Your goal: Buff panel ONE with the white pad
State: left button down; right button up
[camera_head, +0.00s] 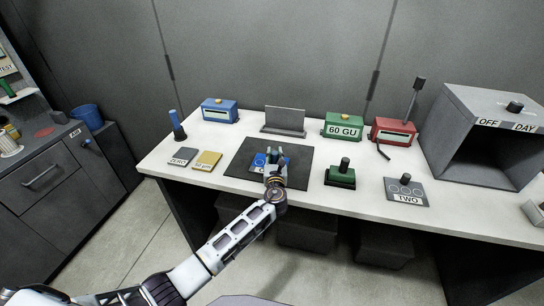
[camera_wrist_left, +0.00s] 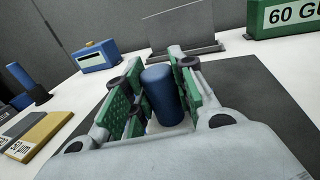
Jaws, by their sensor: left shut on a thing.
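My left gripper (camera_head: 275,163) is over the dark mat (camera_head: 298,175). In the left wrist view, its green-padded fingers (camera_wrist_left: 158,105) are shut on an upright blue cylindrical handle (camera_wrist_left: 162,90). A bit of white shows below the handle; most of the tool's base is hidden by the fingers. Whether the tool touches the panel is not clear. My right gripper is not in view.
Boxes, a grey stand (camera_head: 284,120) and an oven (camera_head: 480,140) stand behind.

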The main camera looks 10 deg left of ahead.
pick_arm(q)
jog(key=shift+s+d+f, duration=0.1)
jog(key=shift+d+f, duration=0.1)
jog(key=shift+d, duration=0.6)
jog(key=shift+a, duration=0.2)
jog(key=shift+a+p, duration=0.45)
jog(key=shift+a, duration=0.85)
jog(key=shift+a+p, duration=0.6)
jog(key=shift+a, duration=2)
jog(key=shift+w, duration=0.2)
jog(key=shift+d, duration=0.15)
jog(key=shift+s+d, duration=0.2)
jog(key=shift+d, duration=3.75)
